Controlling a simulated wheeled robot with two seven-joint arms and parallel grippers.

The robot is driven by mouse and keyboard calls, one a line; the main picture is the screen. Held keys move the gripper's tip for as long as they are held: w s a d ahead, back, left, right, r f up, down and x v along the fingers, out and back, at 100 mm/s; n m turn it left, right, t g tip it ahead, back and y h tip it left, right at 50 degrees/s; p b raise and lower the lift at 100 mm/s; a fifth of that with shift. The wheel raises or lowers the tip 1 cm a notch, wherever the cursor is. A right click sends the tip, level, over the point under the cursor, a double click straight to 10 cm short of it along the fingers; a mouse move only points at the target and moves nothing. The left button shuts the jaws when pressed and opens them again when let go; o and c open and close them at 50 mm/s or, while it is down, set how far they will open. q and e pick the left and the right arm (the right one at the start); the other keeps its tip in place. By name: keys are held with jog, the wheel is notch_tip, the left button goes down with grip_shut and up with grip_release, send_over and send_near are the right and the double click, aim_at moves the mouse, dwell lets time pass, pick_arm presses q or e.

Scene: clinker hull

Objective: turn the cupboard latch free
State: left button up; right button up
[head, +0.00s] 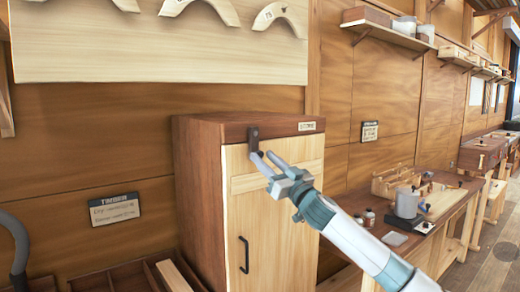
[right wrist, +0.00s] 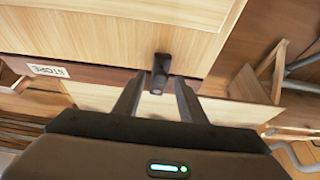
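The cupboard (head: 192,190) is a dark-framed wooden cabinet with a pale door (head: 280,232), which looks shut. The cupboard latch (head: 253,134) is a small dark piece at the top left of the door, hanging down from the frame over the door's edge. My right gripper (head: 266,160) is open at the latch's lower end. In the right wrist view the latch (right wrist: 161,68) lies between the two spread fingertips (right wrist: 158,88). I cannot tell whether either finger touches it. My left gripper is not in view.
A black handle (head: 244,255) is on the door's lower left. A workbench (head: 440,210) with a grey pot (head: 407,203) and small jars stands to the right. A grey curved tube (head: 15,245) is at the left edge. A board (head: 160,50) hangs above the cupboard.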

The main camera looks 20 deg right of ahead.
aim_at(262, 155)
jog(key=shift+p+x, duration=0.35)
jog(key=shift+x, duration=1.2)
grip_shut()
jog(key=shift+r, duration=0.1)
